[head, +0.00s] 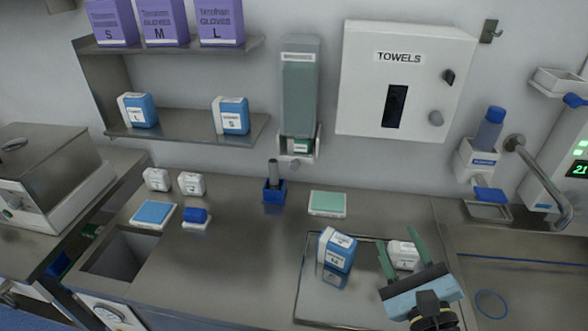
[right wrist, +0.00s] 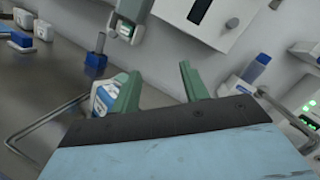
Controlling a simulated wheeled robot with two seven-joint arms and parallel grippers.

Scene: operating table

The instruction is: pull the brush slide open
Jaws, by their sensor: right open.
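A tall dispenser (head: 299,85) with greenish contents hangs on the back wall, left of the towel box. At its foot is a small pale slide with a green-labelled front (head: 300,146), which looks like the brush slide and seems pushed in. The dispenser's foot also shows at the top of the right wrist view (right wrist: 127,25). My right gripper (head: 394,238) is open and empty above the tray, to the right of, below and well apart from the slide. Its two green fingers also show in the right wrist view (right wrist: 157,72). My left gripper is out of view.
A blue and white package marked M (head: 337,250) and a white package (head: 402,255) are on the metal tray (head: 325,300). A blue holder (head: 274,192) stands on the counter below the dispenser. The towel box (head: 405,80) juts from the wall.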

